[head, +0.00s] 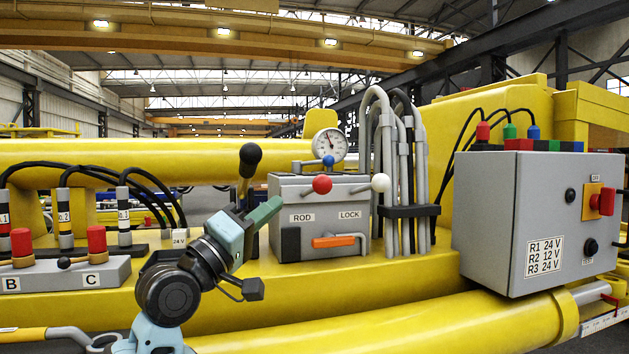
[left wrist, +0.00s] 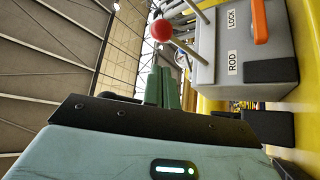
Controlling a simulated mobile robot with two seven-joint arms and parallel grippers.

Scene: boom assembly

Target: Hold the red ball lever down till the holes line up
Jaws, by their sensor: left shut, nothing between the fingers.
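The red ball lever (head: 322,184) stands on top of a grey valve box (head: 291,238) labelled ROD and LOCK. The red ball also shows at the top of the left wrist view (left wrist: 162,30), on a thin rod. My left gripper (head: 266,211) is left of the box, its green fingers pointing up and right towards the red ball. The fingers (left wrist: 162,88) are shut and empty, apart from the red ball. I cannot make out the holes. My right gripper is not in view.
A blue ball (head: 328,160), a white ball lever (head: 381,182) and an orange handle (head: 335,241) are on the box. A black-knobbed lever (head: 250,154) rises behind my gripper. Grey hoses (head: 388,120) stand right of it, then a grey control box (head: 500,210). A yellow cylinder (head: 440,325) lies in front.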

